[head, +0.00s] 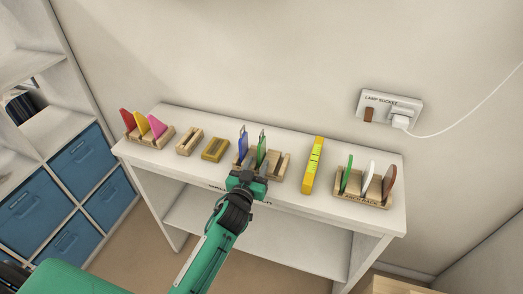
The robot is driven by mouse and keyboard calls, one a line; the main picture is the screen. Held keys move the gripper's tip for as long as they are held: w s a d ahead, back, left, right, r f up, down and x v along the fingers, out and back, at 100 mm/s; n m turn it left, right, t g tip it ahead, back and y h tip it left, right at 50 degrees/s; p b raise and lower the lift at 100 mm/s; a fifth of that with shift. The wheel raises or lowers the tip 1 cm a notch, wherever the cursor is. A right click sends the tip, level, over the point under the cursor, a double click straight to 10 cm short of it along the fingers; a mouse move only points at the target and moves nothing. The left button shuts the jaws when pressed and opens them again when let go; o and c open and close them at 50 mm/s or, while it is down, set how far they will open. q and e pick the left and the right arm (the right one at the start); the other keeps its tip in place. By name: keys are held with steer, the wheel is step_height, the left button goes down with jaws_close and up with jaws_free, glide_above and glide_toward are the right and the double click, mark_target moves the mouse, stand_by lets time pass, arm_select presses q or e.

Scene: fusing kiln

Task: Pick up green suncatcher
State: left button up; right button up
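The green suncatcher (262,148) stands upright, with a thin loop at its top, in the wooden rack (281,166) at the middle of the white shelf top. A blue suncatcher (243,139) stands to its left in the same rack. My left gripper (256,164) is in front of the rack, close to the green suncatcher's lower part. Its fingertips look apart, with the green suncatcher just beyond them. The gripper hides the front of the rack, and I cannot tell whether a finger touches the glass. My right gripper is not in view.
On the left stand a rack of red, yellow and pink pieces (157,126) and two small wooden blocks (215,149). To the right are a yellow level (313,165) and a rack with green, white and brown pieces (369,183). A lamp socket (391,107) is on the wall.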

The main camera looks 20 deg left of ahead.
mark_target(259, 161)
arm_select(q)
steer(key=w, duration=0.5)
steer(key=shift+d+p, duration=0.1)
steer(key=shift+p, duration=0.25)
steer(key=shift+c, duration=0.3)
jaws_close()
